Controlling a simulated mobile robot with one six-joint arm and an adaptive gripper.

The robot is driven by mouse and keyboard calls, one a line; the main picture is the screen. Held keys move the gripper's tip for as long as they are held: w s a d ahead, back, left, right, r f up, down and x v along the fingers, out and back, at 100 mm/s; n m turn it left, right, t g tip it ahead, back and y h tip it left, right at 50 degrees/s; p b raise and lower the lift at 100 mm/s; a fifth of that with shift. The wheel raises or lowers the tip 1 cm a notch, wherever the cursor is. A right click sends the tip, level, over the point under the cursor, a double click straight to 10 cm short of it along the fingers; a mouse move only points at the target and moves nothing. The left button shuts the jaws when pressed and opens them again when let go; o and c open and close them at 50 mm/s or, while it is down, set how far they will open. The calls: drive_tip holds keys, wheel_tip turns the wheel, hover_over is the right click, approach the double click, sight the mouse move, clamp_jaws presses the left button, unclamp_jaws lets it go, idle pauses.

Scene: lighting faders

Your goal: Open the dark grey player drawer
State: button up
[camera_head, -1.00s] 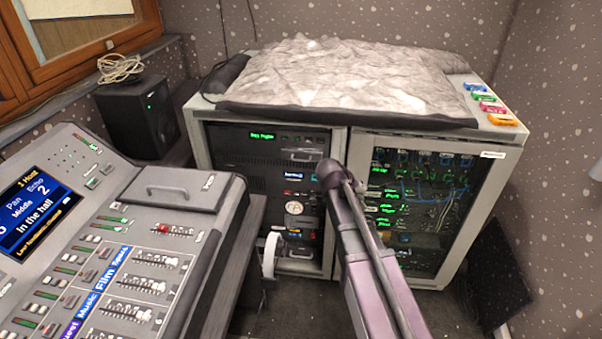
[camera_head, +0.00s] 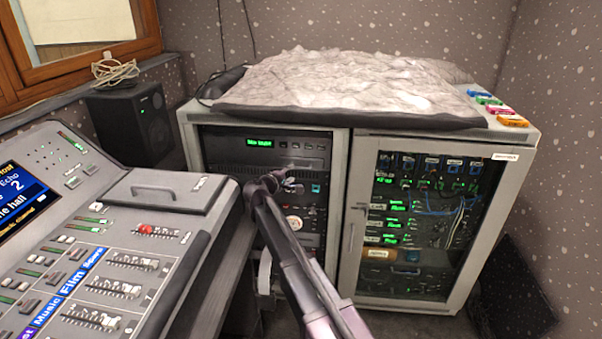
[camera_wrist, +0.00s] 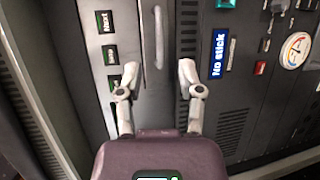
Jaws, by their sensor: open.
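The dark grey player drawer (camera_wrist: 154,85) is a panel in the rack with a light grey bar handle (camera_wrist: 158,38). In the wrist view the handle runs up and down. My gripper (camera_wrist: 158,78) is open and empty, its two fingers spread on either side of the handle's line, with the handle beyond the tips. I cannot tell how near the tips are to the panel. In the head view my gripper (camera_head: 288,183) is in front of the left half of the rack cabinet (camera_head: 342,200) and partly hides the drawer front. The drawer looks shut.
A blue "No stick" label (camera_wrist: 219,54) sits beside the drawer panel. The mixing console (camera_head: 150,220) stands close on the left. A glass-doored rack section (camera_head: 415,215) is on the right. A grey rocky slab (camera_head: 350,85) lies on the cabinet top.

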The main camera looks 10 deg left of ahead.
sight(300, 168)
drive_tip(key=shift+w+d, duration=0.1)
drive_tip(key=shift+b+x, duration=0.75)
drive_tip(key=shift+x, duration=2.85)
drive_tip(key=shift+f, duration=0.1)
clamp_jaws()
